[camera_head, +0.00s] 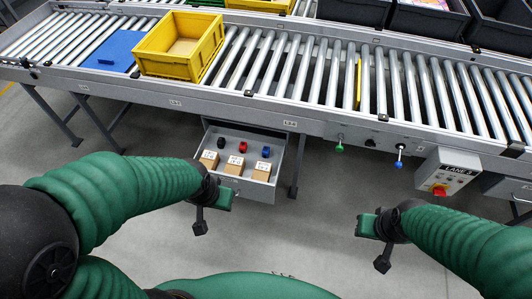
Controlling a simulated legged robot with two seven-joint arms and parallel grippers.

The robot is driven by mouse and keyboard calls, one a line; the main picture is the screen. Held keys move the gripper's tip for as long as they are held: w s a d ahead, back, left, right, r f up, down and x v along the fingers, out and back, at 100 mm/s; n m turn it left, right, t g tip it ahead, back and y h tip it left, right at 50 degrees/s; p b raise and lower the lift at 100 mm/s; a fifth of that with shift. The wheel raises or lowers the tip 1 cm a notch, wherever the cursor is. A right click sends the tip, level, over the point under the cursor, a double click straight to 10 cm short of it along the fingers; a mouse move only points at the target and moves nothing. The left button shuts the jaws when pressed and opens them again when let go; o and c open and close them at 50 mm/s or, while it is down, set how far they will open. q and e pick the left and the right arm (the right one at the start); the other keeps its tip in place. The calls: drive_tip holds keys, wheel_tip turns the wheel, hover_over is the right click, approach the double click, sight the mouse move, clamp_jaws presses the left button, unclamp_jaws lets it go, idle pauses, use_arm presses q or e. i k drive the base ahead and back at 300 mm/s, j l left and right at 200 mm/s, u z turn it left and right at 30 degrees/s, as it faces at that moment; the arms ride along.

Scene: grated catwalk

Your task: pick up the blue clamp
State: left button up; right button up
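A small blue object (266,152), which looks like the blue clamp, lies at the right in an open grey drawer (283,160) under the conveyor. A red piece (243,147) and a black piece (221,142) lie to its left in the same row. My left gripper (212,209) is in front of the drawer, below and left of the blue clamp and apart from it. My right gripper (374,243) hangs over the floor, right of the drawer. Both seem empty, but their finger opening is too small and dark to judge.
Small labelled cardboard boxes (235,165) stand in the drawer's front. The roller conveyor (290,65) above carries a yellow bin (170,58) and a blue panel (114,50). A control box with a red knob (439,190) hangs at right. Floor between the grippers is clear.

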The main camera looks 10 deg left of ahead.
sight(266, 150)
drive_tip(key=i+j+u, duration=0.4)
drive_tip(key=i+j, duration=1)
